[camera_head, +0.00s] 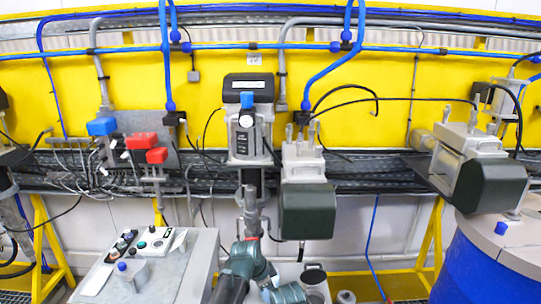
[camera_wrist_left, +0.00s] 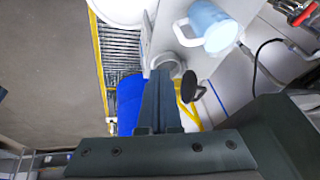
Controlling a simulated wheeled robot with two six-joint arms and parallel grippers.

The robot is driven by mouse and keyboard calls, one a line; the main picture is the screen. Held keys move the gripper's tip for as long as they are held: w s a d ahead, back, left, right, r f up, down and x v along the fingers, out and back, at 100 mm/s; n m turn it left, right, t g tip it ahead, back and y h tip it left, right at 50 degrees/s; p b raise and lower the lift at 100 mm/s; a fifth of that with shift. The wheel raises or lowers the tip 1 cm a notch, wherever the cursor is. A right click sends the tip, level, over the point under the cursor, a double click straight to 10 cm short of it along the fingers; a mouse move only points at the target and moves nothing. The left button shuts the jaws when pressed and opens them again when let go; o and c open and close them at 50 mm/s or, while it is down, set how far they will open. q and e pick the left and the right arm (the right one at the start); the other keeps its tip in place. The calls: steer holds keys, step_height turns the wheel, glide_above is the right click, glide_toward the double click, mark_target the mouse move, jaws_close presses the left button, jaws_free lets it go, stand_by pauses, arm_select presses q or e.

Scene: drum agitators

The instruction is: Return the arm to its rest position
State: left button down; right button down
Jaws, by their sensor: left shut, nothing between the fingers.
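My left gripper (camera_wrist_left: 160,76) shows in the left wrist view with its dark fingers together and nothing between them. The fingers point up the picture, over a white ring-shaped opening and beside a blue drum. In the head view, dark teal parts of my arm are at the bottom centre, in front of the wall equipment and right of the grey control desk (camera_head: 190,275). I cannot make out the fingertips there. My right gripper is in neither view.
A blue drum (camera_head: 470,270) stands at the lower right. Agitator motors (camera_head: 308,208) and (camera_head: 490,185) jut out from the rail. Valves with red levers (camera_head: 140,140) are at the left. A light blue cup-like container (camera_wrist_left: 208,25) and a dark oval lid (camera_wrist_left: 196,88) lie near the fingers.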

arm_select(q)
steer(key=s+a+f+n+g+y+b, duration=0.1)
steer(key=s+a+f+n+y+b, duration=0.1)
steer(key=s, duration=0.8)
steer(key=s+a+f+n+g+y+b, duration=0.2)
steer(key=s+a+f+n+y+b, duration=0.1)
steer(key=s+f+n, duration=0.3)
steer(key=s+a+n+b, duration=0.1)
steer(key=s+n, duration=0.1)
steer(key=s, duration=0.2)
steer(key=shift+s+a+f+n+g, duration=0.15)
steer(key=shift+f+n+g, duration=0.15)
steer(key=shift+f, duration=0.05)
steer(key=shift+s, duration=0.1)
